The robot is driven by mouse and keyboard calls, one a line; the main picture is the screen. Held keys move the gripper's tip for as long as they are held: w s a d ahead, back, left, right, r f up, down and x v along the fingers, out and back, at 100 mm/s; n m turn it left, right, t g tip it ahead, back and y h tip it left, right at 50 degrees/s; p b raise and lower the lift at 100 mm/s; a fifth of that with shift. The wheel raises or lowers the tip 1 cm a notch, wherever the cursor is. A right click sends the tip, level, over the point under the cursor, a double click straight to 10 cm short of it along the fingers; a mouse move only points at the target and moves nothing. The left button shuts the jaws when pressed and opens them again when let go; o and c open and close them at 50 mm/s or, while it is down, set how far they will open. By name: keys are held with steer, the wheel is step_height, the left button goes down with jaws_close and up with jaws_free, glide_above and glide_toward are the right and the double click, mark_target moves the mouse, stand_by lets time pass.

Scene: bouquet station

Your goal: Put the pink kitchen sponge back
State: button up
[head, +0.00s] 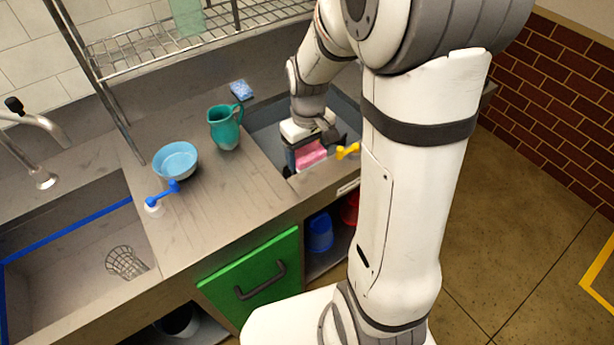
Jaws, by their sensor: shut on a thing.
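The pink kitchen sponge (312,153) is in my gripper (308,158), which is shut on it. They are over the front part of the grey basin (268,132) on the right of the counter. My arm hides part of that basin and part of the gripper. I cannot tell whether the sponge touches the basin floor.
A teal jug (225,128), a light blue bowl (176,160) and a blue sponge (241,89) stand left of the basin. A wire rack (190,40) stands behind. A left sink (75,250) holds a wire basket (126,262).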

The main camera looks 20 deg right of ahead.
glide_above(306, 182)
step_height(306, 182, down, 4)
steer(key=shift+w+f, duration=0.1)
steer(key=shift+f, duration=1.85)
steer(key=shift+f, duration=0.1)
steer(key=o, duration=0.9)
steer(key=shift+o, duration=0.2)
